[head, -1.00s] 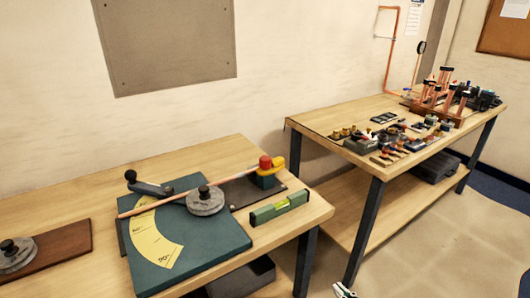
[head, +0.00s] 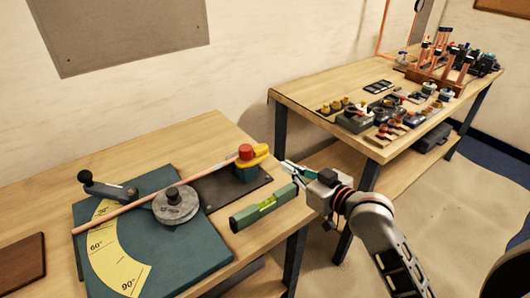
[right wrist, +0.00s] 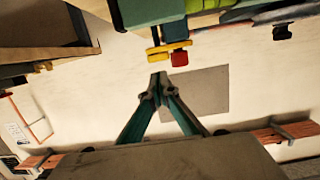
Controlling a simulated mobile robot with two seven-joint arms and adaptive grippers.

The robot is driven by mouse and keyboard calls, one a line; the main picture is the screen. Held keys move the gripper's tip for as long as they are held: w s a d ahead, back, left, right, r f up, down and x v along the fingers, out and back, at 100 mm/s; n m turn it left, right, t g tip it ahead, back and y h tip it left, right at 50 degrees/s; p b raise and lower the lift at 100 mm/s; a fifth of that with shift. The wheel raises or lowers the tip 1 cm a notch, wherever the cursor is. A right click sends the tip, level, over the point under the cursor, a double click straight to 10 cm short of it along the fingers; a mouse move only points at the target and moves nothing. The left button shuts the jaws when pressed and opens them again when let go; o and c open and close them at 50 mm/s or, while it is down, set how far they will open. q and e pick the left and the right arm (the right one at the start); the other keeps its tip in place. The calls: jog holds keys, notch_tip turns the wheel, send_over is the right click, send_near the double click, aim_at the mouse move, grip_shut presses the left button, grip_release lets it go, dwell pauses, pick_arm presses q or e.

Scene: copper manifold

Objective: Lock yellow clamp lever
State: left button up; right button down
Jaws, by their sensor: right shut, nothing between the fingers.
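The yellow clamp lever (head: 262,151) sits on a dark green block (head: 247,173) at the right end of the bending jig, with a red knob (head: 245,151) beside it. A copper tube (head: 150,190) runs from the clamp across the jig plate. My right gripper (head: 285,164) is shut and empty, just right of the clamp and apart from it. In the right wrist view, the yellow lever (right wrist: 162,50) and red knob (right wrist: 179,58) appear beyond the closed fingertips (right wrist: 158,84). My left gripper is out of view.
A green spirit level (head: 263,208) lies in front of the clamp, near my right gripper. The jig's round grey wheel (head: 175,205) and black-knobbed handle (head: 105,187) are to the left. A second table (head: 300,98) with fittings stands behind. Bare wood lies behind the jig.

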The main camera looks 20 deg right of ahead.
send_near(260, 151)
jog(key=x, duration=0.5)
jog(key=shift+w, duration=0.2)
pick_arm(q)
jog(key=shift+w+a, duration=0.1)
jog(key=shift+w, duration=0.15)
pick_arm(e)
jog(key=shift+w+a+f, duration=0.1)
jog(key=shift+w+a, duration=0.15)
jog(key=shift+w, duration=0.45)
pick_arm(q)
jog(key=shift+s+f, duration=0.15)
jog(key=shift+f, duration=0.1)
pick_arm(e)
jog(key=shift+d+n+y, duration=0.1)
jog(key=shift+n+y, duration=0.2)
jog(key=shift+y, duration=0.1)
pick_arm(q)
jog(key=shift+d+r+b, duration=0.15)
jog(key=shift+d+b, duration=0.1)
jog(key=shift+b, duration=0.05)
pick_arm(e)
jog(key=shift+w+n+g+y, duration=0.15)
jog(key=shift+n+g+y, duration=0.15)
jog(key=shift+y, duration=0.1)
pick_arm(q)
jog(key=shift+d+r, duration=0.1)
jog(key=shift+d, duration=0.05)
